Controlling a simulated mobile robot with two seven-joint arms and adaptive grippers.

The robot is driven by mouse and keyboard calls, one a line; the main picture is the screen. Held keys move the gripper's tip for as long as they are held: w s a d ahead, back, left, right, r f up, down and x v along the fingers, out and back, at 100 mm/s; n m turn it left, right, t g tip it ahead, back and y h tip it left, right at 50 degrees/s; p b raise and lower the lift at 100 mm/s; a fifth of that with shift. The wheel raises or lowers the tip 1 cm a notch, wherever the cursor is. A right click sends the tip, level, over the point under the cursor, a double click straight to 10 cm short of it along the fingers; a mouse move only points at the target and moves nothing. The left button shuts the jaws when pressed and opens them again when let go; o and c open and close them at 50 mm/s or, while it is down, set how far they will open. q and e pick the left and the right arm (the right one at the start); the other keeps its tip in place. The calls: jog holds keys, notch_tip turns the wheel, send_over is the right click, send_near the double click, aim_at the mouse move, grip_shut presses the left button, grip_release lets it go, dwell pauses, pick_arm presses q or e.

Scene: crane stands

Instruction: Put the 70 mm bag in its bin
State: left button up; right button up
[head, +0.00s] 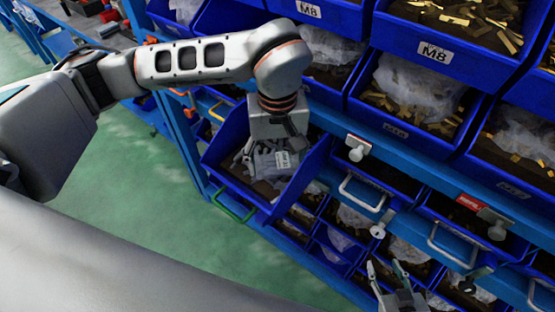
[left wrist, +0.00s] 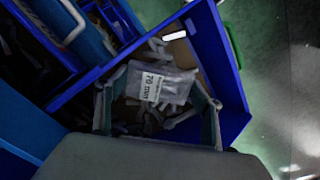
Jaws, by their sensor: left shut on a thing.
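The 70 mm bag (left wrist: 160,84) is a clear plastic bag of grey parts with a white label reading "70 mm". It also shows in the head view (head: 268,163). My left gripper (head: 277,145) points down and is shut on the bag, over the mouth of a pulled-out blue bin (head: 306,172) with a green handle. In the left wrist view, this bin (left wrist: 231,90) has loose grey pieces around and below the bag. Whether the bag touches them I cannot tell. My right gripper (head: 385,272) is low at the bottom edge, its fingers apart and empty.
Metal handles (head: 361,192) and small white fittings (head: 358,148) stick out from the lower bins. Green floor (head: 140,200) is clear at left.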

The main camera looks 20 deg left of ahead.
aim_at(276, 163)
pick_arm(q)
jog(key=shift+f, duration=0.15)
jog(key=o, duration=1)
notch_tip(276, 163, up, 12)
jog(key=shift+r+b, duration=0.15)
jog(key=shift+b, duration=0.25)
jog(key=shift+s+a, duration=0.1)
